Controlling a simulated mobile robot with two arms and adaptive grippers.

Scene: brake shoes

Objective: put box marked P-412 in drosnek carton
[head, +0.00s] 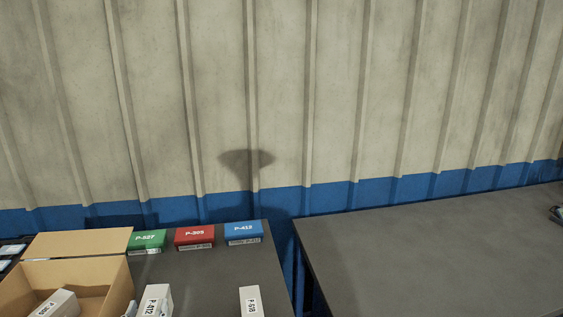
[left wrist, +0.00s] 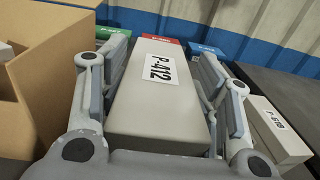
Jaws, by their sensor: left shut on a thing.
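The grey-white box marked P-412 (left wrist: 163,96) is between the fingers of my left gripper (left wrist: 160,58), which is shut on it. In the head view this box (head: 156,301) shows at the bottom edge, just right of an open brown carton (head: 121,292); most of my left gripper is out of that picture. The carton (left wrist: 50,75) stands to the left in the left wrist view. No name is readable on it. A white box (head: 54,304) with a label lies inside the carton. My right gripper is not in view.
A white box marked P-618 (head: 250,301) stands on the dark table to the right. Green (head: 147,241), red (head: 194,237) and blue (head: 244,232) labelled boxes line the back edge.

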